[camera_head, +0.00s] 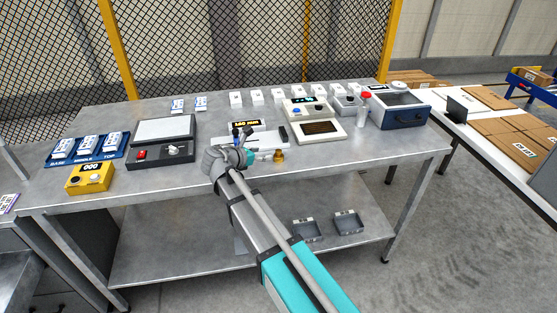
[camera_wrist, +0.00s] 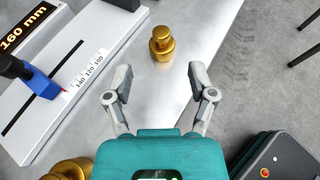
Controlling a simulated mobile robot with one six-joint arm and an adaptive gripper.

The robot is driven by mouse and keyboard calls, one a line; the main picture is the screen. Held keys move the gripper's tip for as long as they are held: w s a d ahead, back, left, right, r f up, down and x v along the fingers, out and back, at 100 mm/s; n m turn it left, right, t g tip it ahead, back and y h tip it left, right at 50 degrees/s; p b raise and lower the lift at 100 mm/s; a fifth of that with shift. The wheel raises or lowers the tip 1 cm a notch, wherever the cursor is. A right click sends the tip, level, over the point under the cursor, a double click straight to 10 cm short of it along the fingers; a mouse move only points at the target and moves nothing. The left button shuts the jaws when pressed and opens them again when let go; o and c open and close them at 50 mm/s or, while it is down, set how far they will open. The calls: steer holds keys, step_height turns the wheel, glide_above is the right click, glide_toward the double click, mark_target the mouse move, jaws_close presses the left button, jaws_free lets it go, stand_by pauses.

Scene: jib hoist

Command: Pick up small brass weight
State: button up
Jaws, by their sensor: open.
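A small brass weight (camera_wrist: 162,44) with a knob top stands upright on the metal table, near its edge, in the wrist view. It also shows in the head view (camera_head: 279,156), just right of my gripper (camera_head: 240,156). In the wrist view my gripper (camera_wrist: 160,80) is open and empty. Its two fingertips are apart, and the weight stands beyond them, roughly centred between them. A second brass weight (camera_wrist: 68,170), partly cut off, shows at the bottom left of the wrist view.
A white gauge with a scale (camera_wrist: 84,78) and a blue-tipped pointer (camera_wrist: 40,82) lies left of the gripper. A display reads 160 mm (camera_wrist: 24,28). A beige device (camera_head: 320,130) stands to the right. The table's front edge is close, with open floor beyond.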

mark_target(278, 150)
steer(key=shift+b+x, duration=0.45)
steer(key=shift+x, duration=1.35)
steer(key=shift+f, duration=0.1)
steer(key=b+x, duration=0.2)
steer(key=x, duration=0.2)
steer(key=shift+f, duration=0.2)
steer(key=shift+w+d+f, duration=0.1)
steer(key=shift+w+d, duration=0.25)
steer(key=shift+c, duration=0.2)
jaws_close()
